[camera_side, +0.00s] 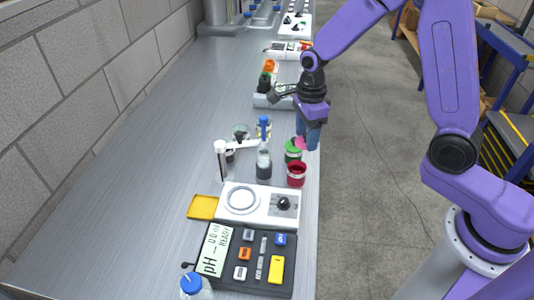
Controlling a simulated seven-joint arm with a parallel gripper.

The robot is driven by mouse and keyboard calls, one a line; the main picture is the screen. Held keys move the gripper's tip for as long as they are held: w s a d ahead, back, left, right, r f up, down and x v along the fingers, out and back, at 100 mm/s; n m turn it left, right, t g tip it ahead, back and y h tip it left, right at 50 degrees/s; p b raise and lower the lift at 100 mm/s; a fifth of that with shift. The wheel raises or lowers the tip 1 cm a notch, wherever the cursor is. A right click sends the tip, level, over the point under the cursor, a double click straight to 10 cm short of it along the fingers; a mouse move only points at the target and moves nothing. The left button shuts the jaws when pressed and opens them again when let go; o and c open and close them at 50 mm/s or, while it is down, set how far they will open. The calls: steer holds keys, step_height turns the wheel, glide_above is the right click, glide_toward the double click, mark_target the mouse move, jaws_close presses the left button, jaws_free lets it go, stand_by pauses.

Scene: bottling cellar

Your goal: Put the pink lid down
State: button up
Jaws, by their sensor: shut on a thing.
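The pink lid (300,143) shows as a small pink patch at the fingertips of my gripper (305,140). My gripper is shut on it, with the blue fingers covering part of it. The lid is just above or beside a green jar (292,152) near the right edge of the bench; I cannot tell whether it touches the jar. A red jar (296,176) stands just in front of the green one.
The bench (150,190) is clear on its left side. A blue-capped bottle (264,160), a white probe stand (221,160), a white stirrer plate (258,204) and a pH meter (245,258) stand close by. A grey rack (268,100) is behind. The bench's right edge is near.

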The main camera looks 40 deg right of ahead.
steer(key=w+f, duration=0.3)
steer(key=w, duration=0.1)
steer(key=w+a+f, duration=0.1)
steer(key=w+f, duration=0.2)
steer(key=w, duration=0.1)
steer(key=w+a+f, duration=0.1)
steer(key=w+f, duration=0.2)
steer(key=w, duration=0.2)
steer(key=shift+a+f, duration=0.15)
steer(key=shift+a, duration=0.05)
steer(key=shift+w+f, duration=0.2)
steer(key=shift+f, duration=1.6)
steer(key=shift+f, duration=0.15)
steer(key=o, duration=1)
